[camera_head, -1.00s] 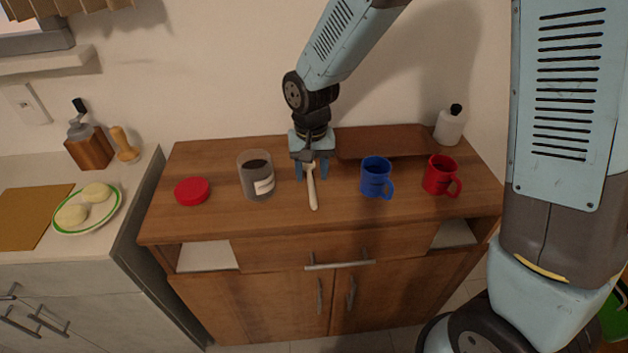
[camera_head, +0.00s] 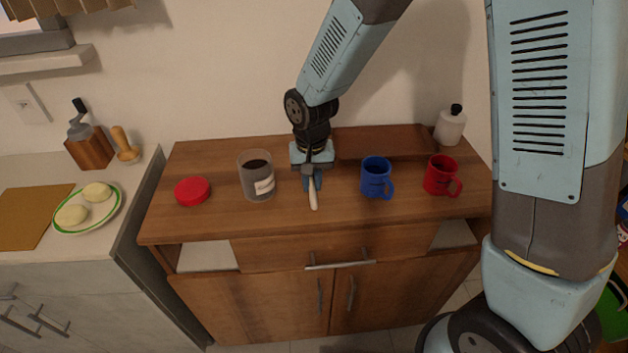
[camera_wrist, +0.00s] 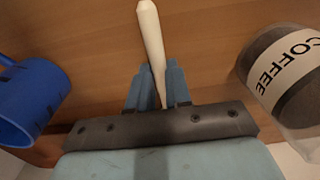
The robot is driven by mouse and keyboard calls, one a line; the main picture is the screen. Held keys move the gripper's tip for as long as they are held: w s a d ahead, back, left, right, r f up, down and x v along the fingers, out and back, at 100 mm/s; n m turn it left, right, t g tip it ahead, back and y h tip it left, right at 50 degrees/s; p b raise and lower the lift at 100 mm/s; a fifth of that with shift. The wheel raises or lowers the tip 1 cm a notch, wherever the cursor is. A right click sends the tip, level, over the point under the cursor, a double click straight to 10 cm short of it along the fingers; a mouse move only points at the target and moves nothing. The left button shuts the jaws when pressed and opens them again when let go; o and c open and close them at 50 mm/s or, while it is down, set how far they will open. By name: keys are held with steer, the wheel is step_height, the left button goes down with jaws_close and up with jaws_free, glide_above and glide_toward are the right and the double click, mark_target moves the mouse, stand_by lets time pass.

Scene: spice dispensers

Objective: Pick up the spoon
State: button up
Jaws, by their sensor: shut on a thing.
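The spoon (camera_head: 313,197) has a pale cream handle that points toward the front edge of the wooden cabinet. My gripper (camera_head: 312,183) is over the spoon, between the coffee jar and the blue mug, with its fingers closed on it. In the wrist view the spoon (camera_wrist: 151,35) runs up from between the two blue fingers of my gripper (camera_wrist: 157,85). The spoon's other end is hidden by my gripper. I cannot tell whether the spoon is clear of the cabinet top.
The coffee jar (camera_head: 256,181) stands left of my gripper, and a red lid (camera_head: 192,191) lies farther left. A blue mug (camera_head: 376,180) and a red mug (camera_head: 441,176) stand to the right. A brown tray (camera_head: 390,143) and a white bottle (camera_head: 450,128) are behind.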

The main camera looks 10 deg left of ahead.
mark_target(312, 185)
jaws_close()
steer(key=shift+r, duration=0.55)
step_height(312, 185, up, 3)
steer(key=shift+s+f, duration=0.1)
steer(key=shift+f, duration=0.1)
steer(key=s+d+r, duration=0.2)
steer(key=s+r, duration=0.2)
steer(key=s, duration=0.2)
steer(key=s+d+r, duration=0.2)
steer(key=s+r, duration=0.3)
steer(key=s, duration=0.2)
steer(key=shift+d+r, duration=0.15)
steer(key=shift+d, duration=0.15)
